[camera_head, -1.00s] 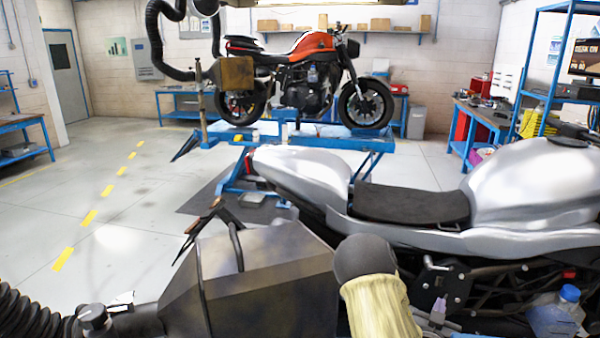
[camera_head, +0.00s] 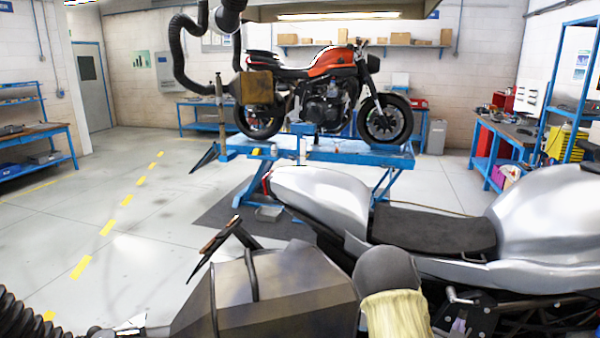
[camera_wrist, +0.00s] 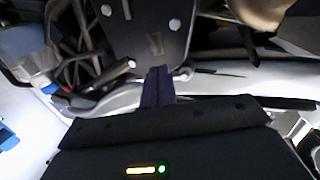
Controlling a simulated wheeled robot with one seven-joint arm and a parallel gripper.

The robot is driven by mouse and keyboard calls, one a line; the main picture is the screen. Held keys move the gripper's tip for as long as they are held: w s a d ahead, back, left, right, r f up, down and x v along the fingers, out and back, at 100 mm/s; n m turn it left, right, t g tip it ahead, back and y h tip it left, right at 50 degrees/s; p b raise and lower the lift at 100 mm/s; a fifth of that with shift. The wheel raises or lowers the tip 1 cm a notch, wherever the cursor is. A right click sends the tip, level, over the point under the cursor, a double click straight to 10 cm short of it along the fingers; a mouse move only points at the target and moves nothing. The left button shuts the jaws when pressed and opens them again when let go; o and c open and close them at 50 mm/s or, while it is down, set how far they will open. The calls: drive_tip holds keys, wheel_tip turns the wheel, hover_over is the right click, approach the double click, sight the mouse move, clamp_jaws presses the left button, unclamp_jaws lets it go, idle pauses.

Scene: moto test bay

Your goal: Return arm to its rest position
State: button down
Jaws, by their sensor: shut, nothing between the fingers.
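My gripper (camera_wrist: 158,88) shows in the wrist view, its dark fingers closed together with nothing between them. It points at dark and silver parts of a motorcycle; I cannot tell if it touches them. In the head view the gripper does not show. A rounded grey part with a beige sleeve (camera_head: 395,312) stands at the bottom middle, in front of the silver motorcycle (camera_head: 545,225); I cannot tell for sure what it belongs to.
A dark metal hood (camera_head: 285,295) with a ribbed hose fills the bottom left foreground. An orange motorcycle (camera_head: 335,62) stands on a blue lift (camera_head: 360,153) behind. Workbenches line the walls. The floor at left (camera_head: 60,225) is clear. A bluish container (camera_wrist: 28,50) shows in the wrist view.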

drive_tip(key=s+a+n+g+y, duration=0.1)
drive_tip(key=s+a+g+y, duration=0.25)
drive_tip(key=a, duration=0.45)
drive_tip(key=s+a+n+g+y, duration=0.1)
drive_tip(key=s+a+g+y, duration=0.2)
drive_tip(key=a, duration=0.4)
drive_tip(key=s+a+r+n+g+y+p, duration=0.1)
drive_tip(key=s+a+r+n+g+y, duration=0.3)
drive_tip(key=s+a, duration=0.4)
drive_tip(key=s+n, duration=0.1)
drive_tip(key=s, duration=0.3)
drive_tip(key=shift+a+r+g, duration=0.35)
drive_tip(key=shift+s, duration=0.1)
